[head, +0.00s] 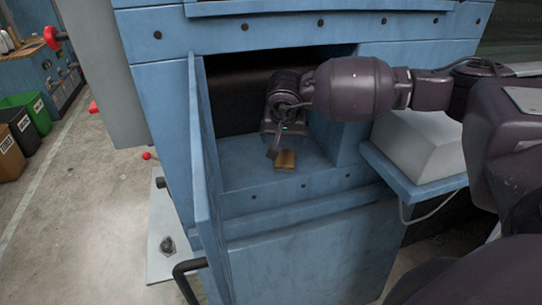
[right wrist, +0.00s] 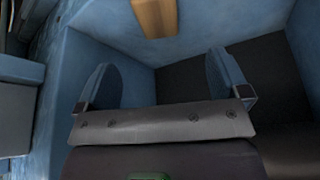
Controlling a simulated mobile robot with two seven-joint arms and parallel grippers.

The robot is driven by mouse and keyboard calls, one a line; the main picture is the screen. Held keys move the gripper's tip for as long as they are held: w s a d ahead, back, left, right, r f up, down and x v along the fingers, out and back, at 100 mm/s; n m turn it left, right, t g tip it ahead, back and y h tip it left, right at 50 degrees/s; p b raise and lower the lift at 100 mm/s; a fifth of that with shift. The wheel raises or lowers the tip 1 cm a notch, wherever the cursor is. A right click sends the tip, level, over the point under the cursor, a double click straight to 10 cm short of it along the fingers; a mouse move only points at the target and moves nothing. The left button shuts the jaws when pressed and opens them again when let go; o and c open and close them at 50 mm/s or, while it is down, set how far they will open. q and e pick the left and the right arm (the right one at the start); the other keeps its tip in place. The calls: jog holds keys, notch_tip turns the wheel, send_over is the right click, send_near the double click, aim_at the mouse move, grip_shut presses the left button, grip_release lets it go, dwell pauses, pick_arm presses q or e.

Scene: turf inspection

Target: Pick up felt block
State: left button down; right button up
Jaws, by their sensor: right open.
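The felt block, a small brown block (head: 286,160), lies on the blue floor of an open compartment, near its front edge. It also shows at the top of the right wrist view (right wrist: 155,17), cut off by the frame edge. My right gripper (head: 279,149) reaches into the compartment and points down, just above and beside the block. In the right wrist view its two fingers (right wrist: 165,78) stand wide apart with nothing between them. The block lies beyond the fingertips; I cannot tell whether a finger touches it. My left gripper is not in view.
The blue cabinet (head: 300,235) surrounds the compartment, with an open door (head: 205,170) on its left and a wall close on its right. A grey-white box (head: 420,140) sits on a blue shelf at the right. Bins (head: 22,115) stand far left.

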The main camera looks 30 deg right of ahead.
aim_at(285, 156)
jog(key=shift+d+p+x, duration=0.2)
jog(key=shift+p+x, duration=0.65)
jog(key=shift+x, duration=4.55)
jog(key=shift+c, duration=0.2)
jog(key=shift+r, duration=0.1)
jog(key=c, duration=1)
jog(key=shift+c, duration=0.2)
notch_tip(285, 156, up, 10)
jog(key=b, duration=0.1)
